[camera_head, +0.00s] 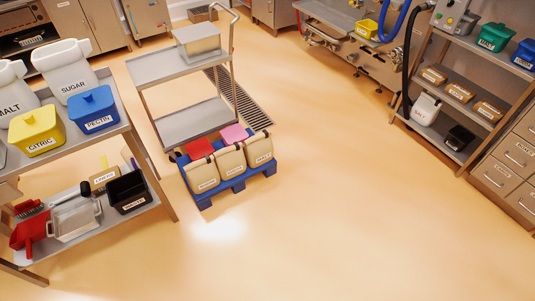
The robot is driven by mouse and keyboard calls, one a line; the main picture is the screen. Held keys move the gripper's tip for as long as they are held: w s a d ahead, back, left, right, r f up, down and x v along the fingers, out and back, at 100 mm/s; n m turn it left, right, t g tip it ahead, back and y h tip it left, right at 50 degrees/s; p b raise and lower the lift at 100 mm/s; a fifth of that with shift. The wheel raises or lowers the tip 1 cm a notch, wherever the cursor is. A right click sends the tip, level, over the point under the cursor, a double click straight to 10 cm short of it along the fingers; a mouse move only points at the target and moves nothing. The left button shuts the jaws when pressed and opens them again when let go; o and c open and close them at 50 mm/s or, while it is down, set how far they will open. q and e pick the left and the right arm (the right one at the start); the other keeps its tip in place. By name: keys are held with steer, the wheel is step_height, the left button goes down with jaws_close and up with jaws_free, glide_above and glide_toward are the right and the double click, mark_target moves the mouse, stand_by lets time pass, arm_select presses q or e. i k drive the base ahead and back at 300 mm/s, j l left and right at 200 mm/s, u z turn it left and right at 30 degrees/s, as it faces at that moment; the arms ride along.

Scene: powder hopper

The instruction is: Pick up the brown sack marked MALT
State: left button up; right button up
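Three tan sacks stand side by side on a blue pallet (240,183) on the floor, near the middle of the view: a left sack (202,174), a middle sack (231,158) and a right sack (259,147). Each has a small printed label, too small to read surely, so I cannot tell which one is marked MALT. A red item (199,148) and a pink item (235,134) lie behind them. A white container marked MALT (12,92) stands on the left shelf; it is not a brown sack. Neither of my grippers is in view.
A two-level rack (135,128) with tubs and tools is at the left. A shelf unit (455,122) and drawers (510,160) are at the right. The floor in front and right is clear.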

mark_target(259, 149)
steer(key=i+j+z, duration=0.15)
steer(key=z, duration=0.35)
steer(key=i+j+z, duration=0.25)
steer(key=z, duration=0.2)
steer(key=i+j, duration=0.25)
steer(key=i+j+z, duration=0.15)
steer(key=j, duration=0.3)
steer(key=i+j, duration=0.3)
steer(key=j+z, duration=0.05)
steer(key=j, duration=0.05)
